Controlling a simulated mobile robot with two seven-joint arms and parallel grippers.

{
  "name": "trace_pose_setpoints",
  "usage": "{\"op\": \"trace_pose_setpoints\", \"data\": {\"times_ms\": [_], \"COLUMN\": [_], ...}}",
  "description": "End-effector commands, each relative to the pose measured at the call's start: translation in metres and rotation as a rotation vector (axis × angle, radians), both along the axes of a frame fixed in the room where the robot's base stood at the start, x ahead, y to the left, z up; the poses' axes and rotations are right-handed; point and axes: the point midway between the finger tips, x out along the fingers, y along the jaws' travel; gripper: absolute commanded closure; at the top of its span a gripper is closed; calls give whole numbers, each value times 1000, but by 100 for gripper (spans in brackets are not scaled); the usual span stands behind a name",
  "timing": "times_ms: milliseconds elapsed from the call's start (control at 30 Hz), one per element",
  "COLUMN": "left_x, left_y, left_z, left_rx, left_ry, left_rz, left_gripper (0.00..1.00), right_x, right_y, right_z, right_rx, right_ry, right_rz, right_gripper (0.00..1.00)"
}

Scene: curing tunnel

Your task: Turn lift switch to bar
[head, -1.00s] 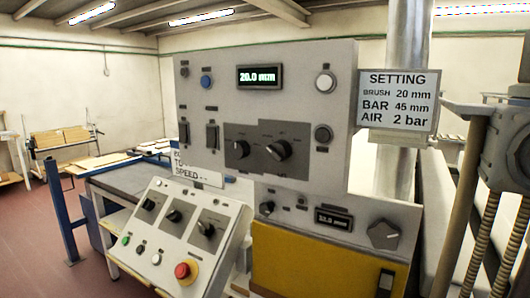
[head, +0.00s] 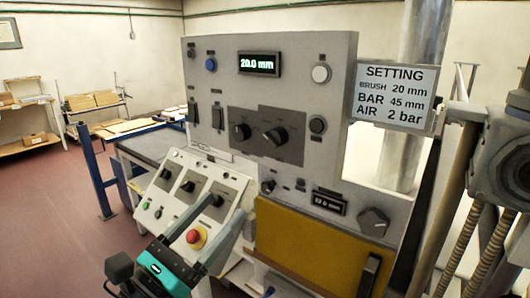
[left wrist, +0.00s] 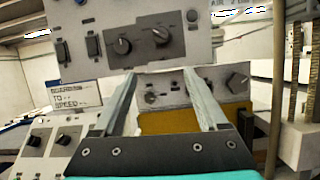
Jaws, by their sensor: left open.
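The upright grey control panel (head: 225,95) carries two black rotary knobs on a dark plate, a left knob (head: 241,132) and a larger right knob (head: 276,136). Their labels are too small to read, so I cannot tell which is the lift switch. Both also show in the left wrist view, the left knob (left wrist: 122,46) and the right knob (left wrist: 161,34). My left gripper (head: 226,194) is open and empty, in front of and below these knobs, apart from the panel. In the left wrist view its fingers (left wrist: 162,74) point up towards the panel. My right gripper is not in view.
A sloped console (head: 180,185) with several knobs and a red emergency button (head: 196,238) lies close to my left gripper. A yellow panel (head: 310,250) is below. A setting sign (head: 396,96) reads brush 20 mm, bar 45 mm, air 2 bar. The display (head: 258,64) reads 20.0 mm.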

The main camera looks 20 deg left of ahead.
Motion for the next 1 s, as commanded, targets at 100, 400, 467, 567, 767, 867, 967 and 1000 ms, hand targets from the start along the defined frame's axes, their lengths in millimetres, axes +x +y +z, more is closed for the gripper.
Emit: {"op": "trace_pose_setpoints", "data": {"times_ms": [100, 400, 467, 567, 767, 867, 967, 1000], "left_x": [-5, 21, 29, 43, 69, 82, 95, 100], "left_y": [-3, -12, -15, -20, -30, -34, -39, -41], "left_z": [16, 32, 35, 41, 51, 57, 62, 64], "left_rx": [-56, -59, -60, -58, -57, -57, -58, -57], "left_ry": [-12, -14, -13, -13, -13, -13, -13, -12], "left_rz": [-31, -34, -34, -34, -33, -31, -32, -32], "left_gripper": [25, 25, 25, 25, 25, 25, 25, 25], "right_x": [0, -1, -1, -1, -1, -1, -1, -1], "right_y": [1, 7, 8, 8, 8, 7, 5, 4], "right_z": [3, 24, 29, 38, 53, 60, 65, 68], "right_rx": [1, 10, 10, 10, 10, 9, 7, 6], "right_ry": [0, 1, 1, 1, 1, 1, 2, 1], "right_rz": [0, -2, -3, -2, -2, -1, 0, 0], "right_gripper": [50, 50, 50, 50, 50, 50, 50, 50]}}
